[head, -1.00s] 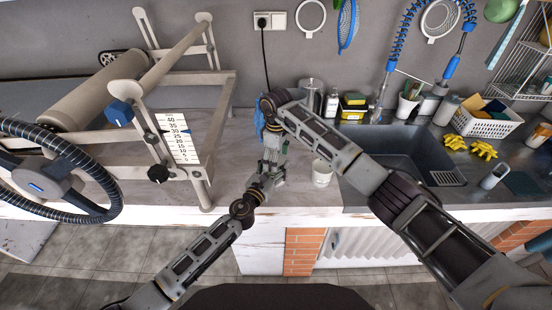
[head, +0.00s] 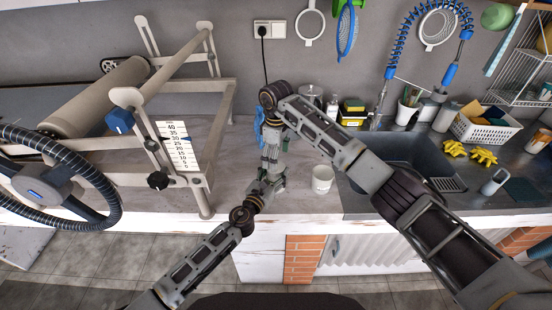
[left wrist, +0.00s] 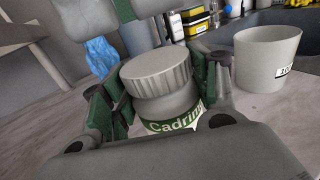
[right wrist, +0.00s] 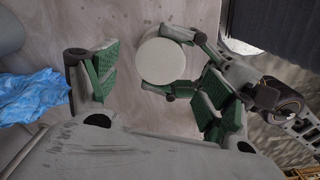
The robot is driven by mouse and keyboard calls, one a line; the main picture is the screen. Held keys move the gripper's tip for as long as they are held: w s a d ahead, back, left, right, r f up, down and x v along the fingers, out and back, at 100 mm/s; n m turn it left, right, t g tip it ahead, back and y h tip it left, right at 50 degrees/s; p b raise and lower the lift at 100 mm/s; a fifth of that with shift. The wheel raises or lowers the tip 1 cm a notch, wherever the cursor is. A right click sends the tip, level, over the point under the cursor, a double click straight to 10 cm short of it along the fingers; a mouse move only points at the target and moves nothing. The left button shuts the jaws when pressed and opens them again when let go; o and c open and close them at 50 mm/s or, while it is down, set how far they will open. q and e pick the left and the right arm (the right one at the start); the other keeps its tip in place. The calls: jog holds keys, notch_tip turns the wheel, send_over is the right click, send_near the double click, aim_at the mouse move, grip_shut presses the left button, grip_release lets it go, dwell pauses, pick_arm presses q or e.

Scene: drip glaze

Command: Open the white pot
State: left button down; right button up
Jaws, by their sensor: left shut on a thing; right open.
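The white pot (left wrist: 165,100) is a small jar with a ribbed pale lid (left wrist: 160,68) and a green label reading "Cadrim…". It stands upright between the green-padded fingers of my left gripper (left wrist: 160,95), which is shut on its body. The right wrist view shows the round lid (right wrist: 162,61) from above. My right gripper (right wrist: 155,88) is open, its fingers spread wide to either side of the lid and apart from it. In the head view the grippers (head: 271,176) overlap above the worktop and hide most of the pot.
A white cup (head: 322,179) stands on the worktop just right of the pot. A crumpled blue cloth (right wrist: 30,97) lies nearby. The sink (head: 400,160) is to the right, a slab roller (head: 165,120) to the left. The front worktop between the roller and my grippers is clear.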

pick_arm(q)
jog(key=shift+c, duration=1.7)
grip_release()
jog(key=shift+s+a, duration=0.1)
jog(key=shift+s, duration=0.05)
jog(key=shift+v, duration=5.85)
